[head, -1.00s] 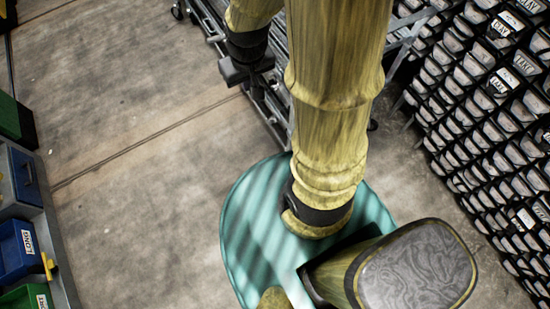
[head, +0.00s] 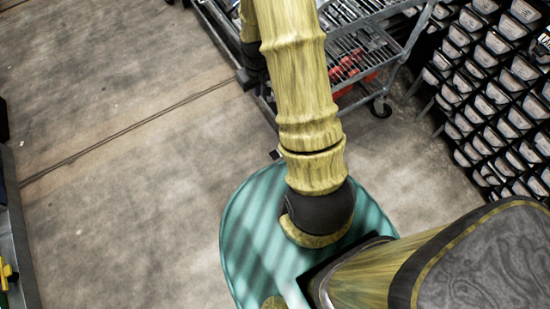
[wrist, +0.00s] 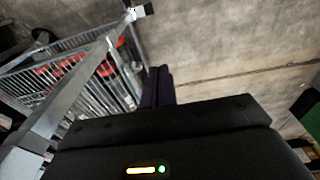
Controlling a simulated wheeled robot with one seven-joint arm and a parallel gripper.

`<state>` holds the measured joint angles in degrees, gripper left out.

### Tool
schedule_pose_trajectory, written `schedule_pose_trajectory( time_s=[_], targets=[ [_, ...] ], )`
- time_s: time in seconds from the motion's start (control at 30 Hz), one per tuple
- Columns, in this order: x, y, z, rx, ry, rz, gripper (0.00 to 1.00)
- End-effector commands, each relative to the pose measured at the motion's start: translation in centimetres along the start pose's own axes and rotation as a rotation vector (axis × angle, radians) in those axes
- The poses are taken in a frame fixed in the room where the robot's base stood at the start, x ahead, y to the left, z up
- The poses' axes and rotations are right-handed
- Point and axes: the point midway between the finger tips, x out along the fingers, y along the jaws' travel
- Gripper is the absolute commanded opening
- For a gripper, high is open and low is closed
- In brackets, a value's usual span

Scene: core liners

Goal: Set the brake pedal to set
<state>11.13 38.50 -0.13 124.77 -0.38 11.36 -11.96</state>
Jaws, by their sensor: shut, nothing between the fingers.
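A metal cart (head: 372,42) with wire shelves stands at the top of the head view, partly behind my arm. A caster wheel (head: 381,107) shows under its right corner. I cannot make out a brake pedal or its position in either view. In the wrist view the cart (wrist: 62,68) fills the left side, with a dark wheel (wrist: 42,37) at its upper left. My gripper (wrist: 158,72) shows as dark fingers close together, shut and empty, just right of the cart's frame.
Red items (head: 352,70) lie on the cart's lower shelf. A rack of black bins (head: 500,95) with pale labels stands at the right. A grey shelf edge (head: 22,245) is at the far left. Bare concrete floor (head: 125,190) lies open between them.

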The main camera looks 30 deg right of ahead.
Motion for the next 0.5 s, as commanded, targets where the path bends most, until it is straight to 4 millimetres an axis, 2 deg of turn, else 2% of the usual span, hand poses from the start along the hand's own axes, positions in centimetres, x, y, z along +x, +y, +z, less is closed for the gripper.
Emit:
schedule_pose_trajectory(
  time_s=[0.03,0.5],
  targets=[
    [3.9,0.4,0.2,0.002,-0.009,-0.001,0.0],
    [25.1,3.4,1.3,-0.008,-0.062,-0.009,0.0]
  ],
)
